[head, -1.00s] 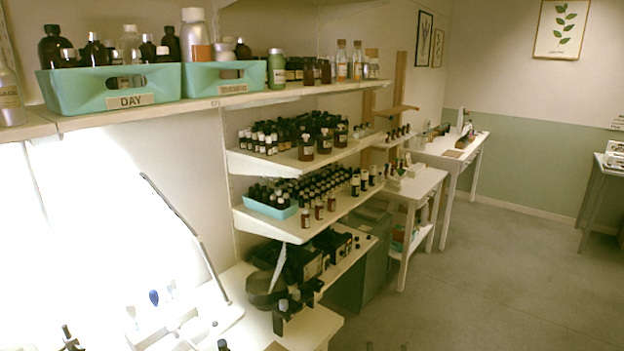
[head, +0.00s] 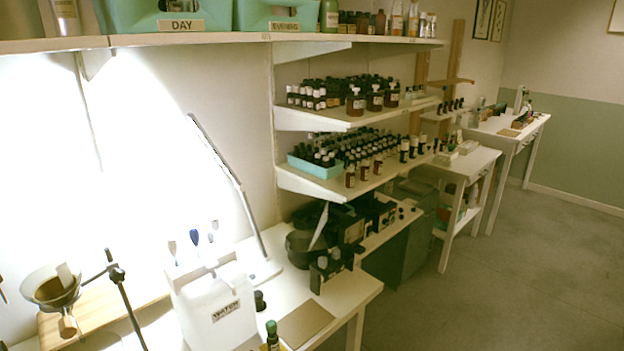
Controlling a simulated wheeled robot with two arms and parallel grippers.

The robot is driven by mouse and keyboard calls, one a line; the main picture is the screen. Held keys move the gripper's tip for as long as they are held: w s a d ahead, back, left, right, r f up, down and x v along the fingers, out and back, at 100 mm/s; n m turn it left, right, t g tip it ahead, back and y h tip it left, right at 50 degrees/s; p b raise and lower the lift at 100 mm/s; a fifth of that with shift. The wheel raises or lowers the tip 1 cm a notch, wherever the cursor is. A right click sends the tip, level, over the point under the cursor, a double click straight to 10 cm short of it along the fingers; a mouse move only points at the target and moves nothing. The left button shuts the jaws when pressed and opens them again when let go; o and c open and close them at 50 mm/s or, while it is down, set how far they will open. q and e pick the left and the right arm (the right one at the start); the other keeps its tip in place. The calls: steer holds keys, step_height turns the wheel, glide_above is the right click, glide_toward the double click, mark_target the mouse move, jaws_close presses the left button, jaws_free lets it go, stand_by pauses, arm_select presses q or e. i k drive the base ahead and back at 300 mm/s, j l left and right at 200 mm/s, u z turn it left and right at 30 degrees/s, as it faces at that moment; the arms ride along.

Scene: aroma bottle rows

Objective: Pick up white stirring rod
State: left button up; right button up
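I cannot single out a white stirring rod with certainty in the head view. A thin pale stick (head: 319,226) leans out of a dark bowl (head: 301,249) on the white bench, below the shelves. Several upright tools, one with a blue head (head: 195,237), stand behind a white jug labelled WATER (head: 214,306). A pale, stubby piece (head: 65,275) sits in a brown funnel (head: 47,290) at the lower left. Neither of my grippers is in view.
A dark clamp stand (head: 123,295) rises beside the funnel. A lamp arm (head: 228,172) stands behind the jug. Dark boxes (head: 378,212) and a green-capped bottle (head: 272,335) are on the bench. Shelves of bottles (head: 350,120) overhang it. The floor (head: 500,285) at right is clear.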

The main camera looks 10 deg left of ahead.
mark_target(216, 228)
steer(key=u, duration=1)
